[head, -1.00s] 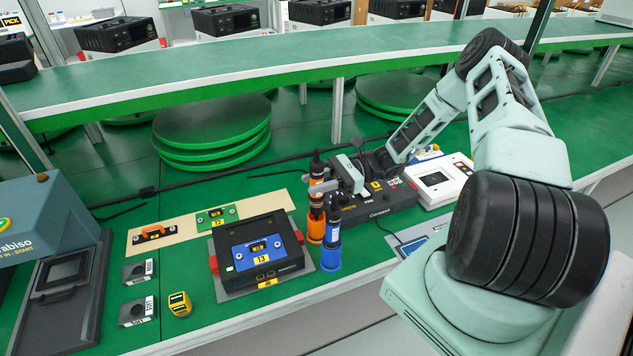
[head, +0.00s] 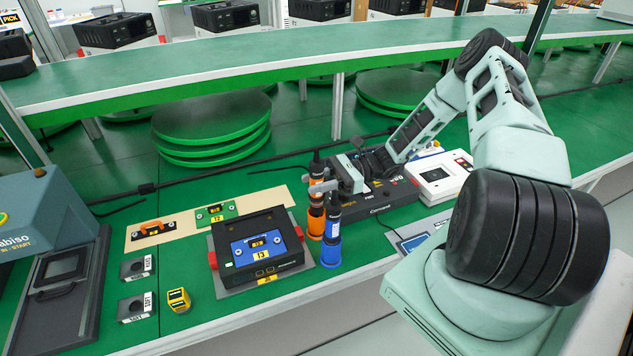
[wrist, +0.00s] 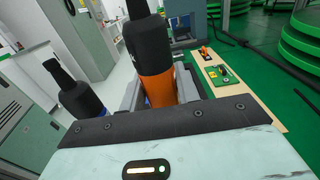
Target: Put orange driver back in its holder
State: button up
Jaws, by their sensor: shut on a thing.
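The orange driver (head: 316,172) stands upright, black at the top with an orange band. My gripper (head: 322,187) is shut on it from the right. In the wrist view the driver (wrist: 157,86) rises between the gripper's fingers (wrist: 158,98). The orange holder (head: 314,225) is directly below the driver, and the driver's lower end meets or overlaps it in the picture. I cannot tell how deep the driver sits, as its lower end is hidden. The blue driver (head: 333,206) stands in its blue holder (head: 331,252) just in front; its dark handle (wrist: 80,95) shows left in the wrist view.
A black fixture with a blue plate (head: 258,250) stands left of the holders. A black device (head: 381,205) and a white one (head: 441,178) stand to the right. A beige board (head: 180,228) with small parts lies at the back left. A yellow tool (head: 178,300) is at the front left.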

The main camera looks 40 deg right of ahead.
aim_at(317, 194)
jog(key=shift+f, duration=0.2)
jog(key=shift+f+b, duration=0.6)
jog(key=shift+f, duration=0.45)
jog(key=shift+f+b, duration=0.8)
jog(key=shift+f, duration=0.05)
jog(key=o, duration=1.2)
